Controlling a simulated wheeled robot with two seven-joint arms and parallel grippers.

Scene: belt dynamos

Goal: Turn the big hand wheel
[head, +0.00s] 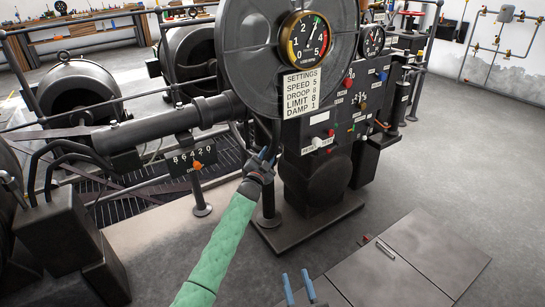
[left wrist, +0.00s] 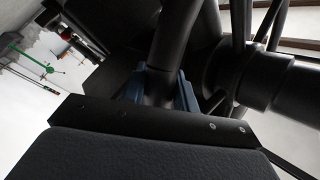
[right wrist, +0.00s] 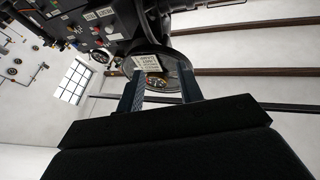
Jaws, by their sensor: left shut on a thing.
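The big hand wheel (head: 238,65) is a large dark disc at the upper middle of the head view, behind a round gauge and a settings sign. My left gripper (head: 266,160), on the green-sleeved arm, is at the wheel's lower edge. In the left wrist view its blue fingers (left wrist: 160,92) are shut around a dark bar (left wrist: 170,50), which seems to be part of the wheel. The exact contact is partly hidden. My right gripper (head: 298,288) is low in the head view, over the floor. It is open and empty, its fingers (right wrist: 160,90) apart in the right wrist view.
A dark control panel (head: 345,115) with knobs stands right of the wheel. A thick horizontal pipe (head: 160,127) and a small number plate (head: 193,161) on a stand are to the left. Dynamos (head: 80,92) stand behind railings. The grey floor (head: 460,160) at right is clear.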

